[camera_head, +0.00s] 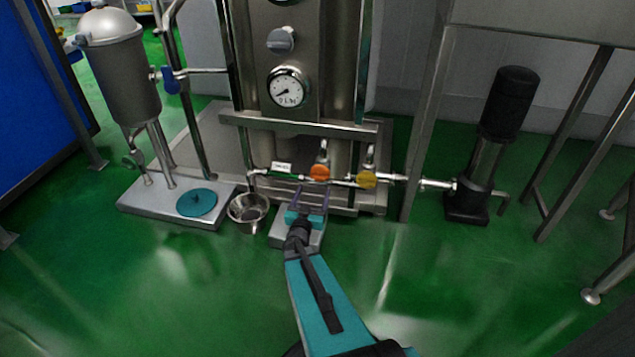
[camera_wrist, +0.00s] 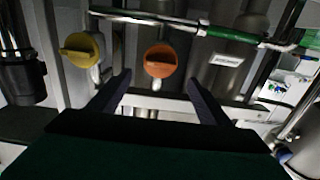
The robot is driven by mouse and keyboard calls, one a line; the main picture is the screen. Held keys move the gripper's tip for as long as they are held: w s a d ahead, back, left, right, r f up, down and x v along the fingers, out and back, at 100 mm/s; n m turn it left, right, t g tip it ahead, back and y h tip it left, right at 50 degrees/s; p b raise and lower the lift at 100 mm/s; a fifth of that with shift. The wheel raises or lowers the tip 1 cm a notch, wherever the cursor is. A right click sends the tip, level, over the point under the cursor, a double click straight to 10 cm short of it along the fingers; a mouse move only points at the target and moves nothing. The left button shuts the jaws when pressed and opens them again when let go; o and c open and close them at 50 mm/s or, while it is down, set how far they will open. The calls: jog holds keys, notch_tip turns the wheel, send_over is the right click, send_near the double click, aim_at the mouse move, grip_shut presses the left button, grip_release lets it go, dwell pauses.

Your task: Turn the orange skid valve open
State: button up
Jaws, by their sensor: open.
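The orange skid valve (camera_head: 320,172) is a round orange handle on the horizontal pipe at the front of the steel skid. In the wrist view the orange valve (camera_wrist: 160,61) sits ahead of and between my fingers, with its grip bar lying about level across the picture. My gripper (camera_head: 312,196) is open and empty, just below and in front of the orange valve in the head view. In the wrist view the two dark fingers of my gripper (camera_wrist: 158,95) are spread apart, and no contact with the valve shows.
A yellow valve (camera_head: 367,180) is close to the right of the orange one; in the wrist view it is on the left (camera_wrist: 82,49). A steel bowl (camera_head: 248,210) is on the left below the pipe. A black-topped pump (camera_head: 508,105) stands right. Green floor in front is clear.

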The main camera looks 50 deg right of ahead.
aim_at(318, 178)
jog(key=shift+b+x, duration=1.05)
jog(key=shift+x, duration=3.1)
jog(key=c, duration=0.9)
